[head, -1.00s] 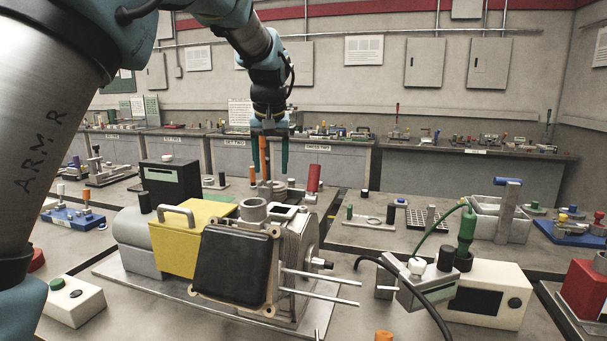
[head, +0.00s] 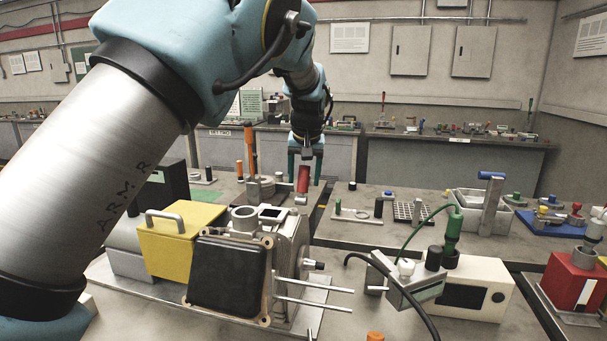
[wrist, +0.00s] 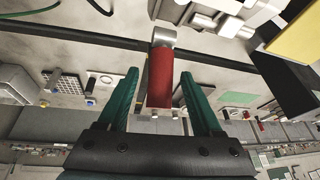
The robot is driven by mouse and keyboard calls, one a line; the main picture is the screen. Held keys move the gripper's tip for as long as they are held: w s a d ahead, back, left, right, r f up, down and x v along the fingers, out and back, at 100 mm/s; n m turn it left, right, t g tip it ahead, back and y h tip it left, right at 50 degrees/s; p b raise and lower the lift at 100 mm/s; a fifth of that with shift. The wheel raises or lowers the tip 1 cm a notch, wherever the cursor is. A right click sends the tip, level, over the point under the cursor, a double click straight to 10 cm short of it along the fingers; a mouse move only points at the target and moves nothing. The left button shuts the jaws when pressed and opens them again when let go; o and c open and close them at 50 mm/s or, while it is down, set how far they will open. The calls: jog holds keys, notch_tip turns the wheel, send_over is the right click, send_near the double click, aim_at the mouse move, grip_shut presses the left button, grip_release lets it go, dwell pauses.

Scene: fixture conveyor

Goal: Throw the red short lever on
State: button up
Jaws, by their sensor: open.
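The red short lever (head: 303,179) stands upright behind the grey machine housing, on a pale metal pivot. In the wrist view its red handle (wrist: 160,78) lies between the two green fingers, with the grey pivot end beyond the fingertips. My gripper (head: 305,181) is open, pointing down at the lever from above. In the wrist view the gripper (wrist: 159,74) shows a gap on both sides of the handle. I see no contact between fingers and handle.
A taller orange lever (head: 251,150) stands just left of the red one. The yellow block (head: 178,240) and black-covered housing (head: 228,277) are in front. A white box with a green plug (head: 452,232) stands at right.

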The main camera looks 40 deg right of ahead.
jog(key=shift+w+d+f, duration=0.1)
jog(key=shift+w+f, duration=0.1)
jog(key=shift+f, duration=0.4)
grip_shut()
dwell(1.1)
